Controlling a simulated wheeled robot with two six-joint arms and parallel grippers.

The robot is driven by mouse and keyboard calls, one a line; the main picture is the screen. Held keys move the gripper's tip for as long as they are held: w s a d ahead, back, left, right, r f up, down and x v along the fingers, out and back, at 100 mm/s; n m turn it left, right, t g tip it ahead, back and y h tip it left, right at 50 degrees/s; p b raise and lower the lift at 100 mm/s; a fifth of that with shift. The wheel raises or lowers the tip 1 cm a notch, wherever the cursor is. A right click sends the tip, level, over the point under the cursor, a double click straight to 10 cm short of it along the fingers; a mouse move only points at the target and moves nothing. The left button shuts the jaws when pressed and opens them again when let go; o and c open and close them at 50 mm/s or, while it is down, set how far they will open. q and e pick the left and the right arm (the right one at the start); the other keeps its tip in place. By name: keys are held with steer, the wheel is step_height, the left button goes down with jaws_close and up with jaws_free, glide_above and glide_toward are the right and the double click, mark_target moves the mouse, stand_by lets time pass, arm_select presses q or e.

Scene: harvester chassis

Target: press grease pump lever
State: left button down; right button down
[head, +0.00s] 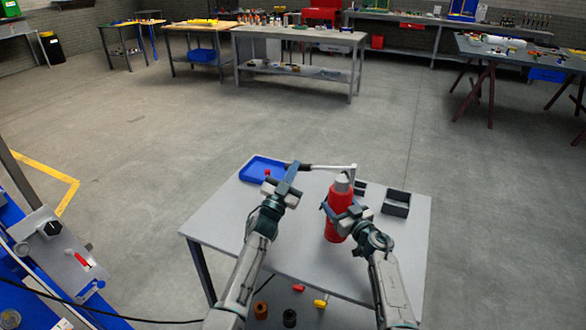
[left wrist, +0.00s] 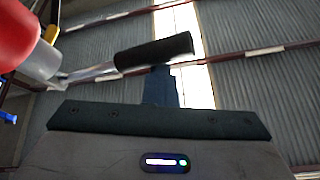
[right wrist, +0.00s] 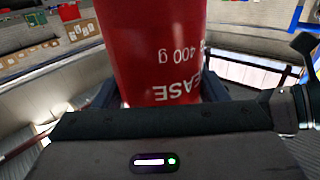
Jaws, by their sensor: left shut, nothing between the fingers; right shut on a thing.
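The red grease pump (head: 336,228) stands on the grey table with its grey head up. Its lever (head: 325,167) runs left from the head, about level. My right gripper (head: 338,212) is shut on the pump's red body. The right wrist view shows the red body (right wrist: 155,45) with upside-down lettering between the fingers. My left gripper (head: 292,168) is shut and empty at the lever's free end. In the left wrist view, the lever's black grip (left wrist: 155,51) lies across the shut fingertips (left wrist: 160,75); I cannot tell whether they touch.
A blue tray (head: 250,172) with a small red thing lies at the table's back left. A dark open box (head: 396,209) stands right of the pump. The grey table (head: 222,228) has free room at left. Blue machinery (head: 62,258) is at the far left.

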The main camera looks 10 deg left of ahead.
arm_select(q)
steer(key=shift+f, duration=0.6)
step_height(320, 180, up, 5)
steer(key=d+v, duration=0.2)
steer(key=v, duration=0.8)
steer(key=shift+s, duration=0.6)
steer(key=shift+a, duration=0.15)
step_height(320, 180, up, 9)
steer(key=shift+d, duration=0.4)
steer(key=shift+w, duration=0.1)
